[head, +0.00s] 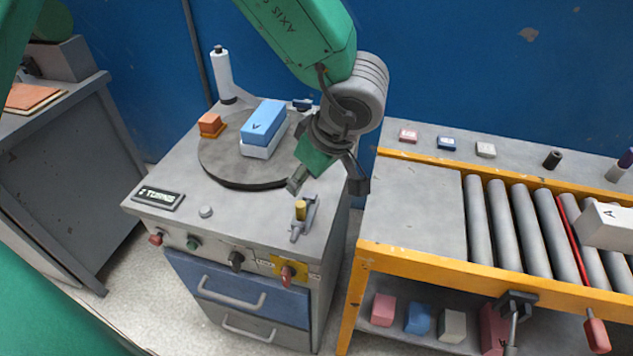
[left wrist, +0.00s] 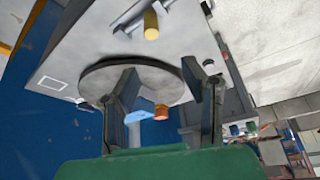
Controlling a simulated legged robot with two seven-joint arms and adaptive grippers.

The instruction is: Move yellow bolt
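The yellow bolt (head: 300,209) is a short upright yellow knob on a small grey metal latch (head: 304,228), near the front right of the grey cabinet top. It also shows at the top of the left wrist view (left wrist: 151,26). My left gripper (head: 328,188) is open and empty, with its two dark fingers spread apart. It hangs above the right side of the cabinet, behind and slightly right of the bolt in the head view. In the left wrist view the spread fingers (left wrist: 160,70) do not touch the bolt. My right gripper is not in view.
A round turntable (head: 215,165) on the cabinet carries a blue block (head: 263,118) on a white one and an orange block (head: 210,124). A white post (head: 222,75) stands behind. A roller conveyor (head: 500,225) with an orange frame is at right, across a gap.

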